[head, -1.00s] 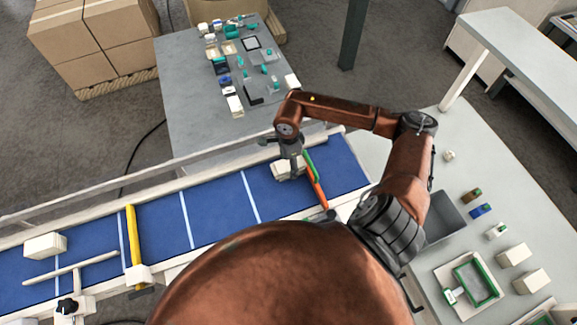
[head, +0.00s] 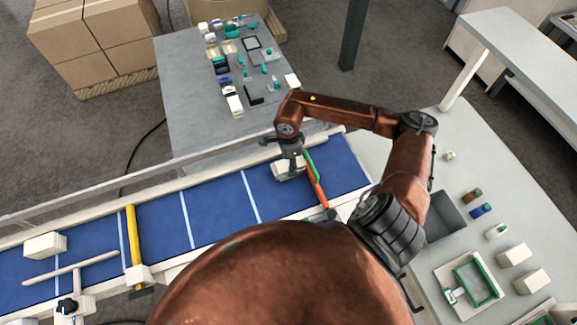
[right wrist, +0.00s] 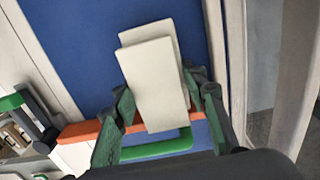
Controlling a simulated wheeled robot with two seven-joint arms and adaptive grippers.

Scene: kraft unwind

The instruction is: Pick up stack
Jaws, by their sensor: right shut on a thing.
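A stack of white paper-like blocks (head: 289,171) sits on the blue conveyor belt (head: 215,213) near its right end. In the right wrist view the stack (right wrist: 155,85) shows two pale layers, slightly out of line with each other. My right gripper (head: 292,160) is over the stack, its fingers on either side of it; in the right wrist view the gripper (right wrist: 160,105) is shut on the stack. I cannot tell whether the stack is clear of the belt. Another white stack (head: 45,246) lies at the belt's left end. My left gripper is not in view.
An orange bar (head: 317,186) and a green bar (head: 311,165) stand beside the gripped stack. A yellow bar (head: 132,235) crosses the belt. A grey table (head: 190,105) with small items stands behind.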

